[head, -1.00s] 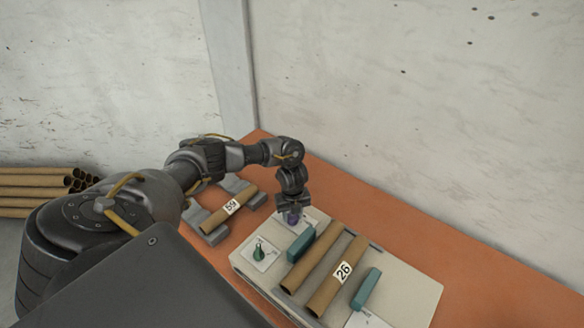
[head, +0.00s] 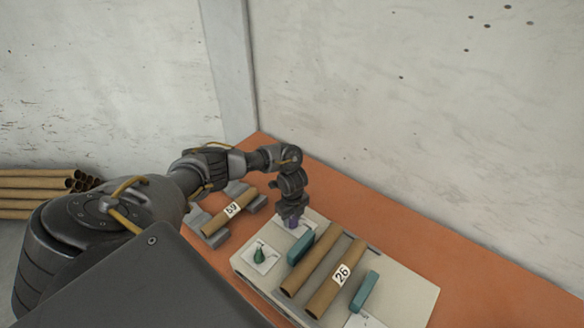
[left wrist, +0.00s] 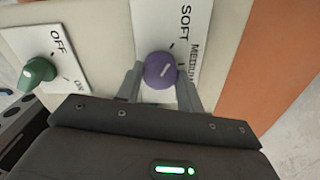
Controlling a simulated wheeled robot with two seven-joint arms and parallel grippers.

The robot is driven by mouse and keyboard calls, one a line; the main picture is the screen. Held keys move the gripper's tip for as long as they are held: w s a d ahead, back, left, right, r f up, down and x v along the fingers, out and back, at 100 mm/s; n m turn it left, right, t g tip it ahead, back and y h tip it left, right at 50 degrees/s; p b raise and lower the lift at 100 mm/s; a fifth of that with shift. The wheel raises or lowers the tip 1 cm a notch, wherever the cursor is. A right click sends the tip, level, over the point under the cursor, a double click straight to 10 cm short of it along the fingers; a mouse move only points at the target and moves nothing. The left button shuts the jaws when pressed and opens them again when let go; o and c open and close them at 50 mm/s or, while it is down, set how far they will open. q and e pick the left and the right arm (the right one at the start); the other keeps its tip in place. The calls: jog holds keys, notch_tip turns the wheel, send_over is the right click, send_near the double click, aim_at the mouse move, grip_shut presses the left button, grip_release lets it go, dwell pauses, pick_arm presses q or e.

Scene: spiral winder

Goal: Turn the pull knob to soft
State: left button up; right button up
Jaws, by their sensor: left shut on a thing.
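The pull knob is purple and round (left wrist: 158,70) and sits on a white label plate (left wrist: 178,25) printed SOFT and MEDIUM. In the head view the left gripper (head: 292,215) points down at the back left of the beige machine (head: 405,290), and mostly hides the knob. My right gripper is in neither view.
A green knob (left wrist: 38,72) with OFF and ON marks is left of the purple one. Teal blocks (head: 300,244) and two cardboard tubes (head: 335,277), one labelled 26, lie on the machine. Tube 59 (head: 230,212) rests on grey supports. The orange table (head: 460,265) is clear on the right.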

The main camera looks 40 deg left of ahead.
aim_at(292, 220)
pick_arm(q)
jog(key=shift+a, duration=0.1)
jog(key=o, duration=1)
notch_tip(292, 220, up, 11)
jog(key=shift+f, duration=0.1)
dwell(0.3)
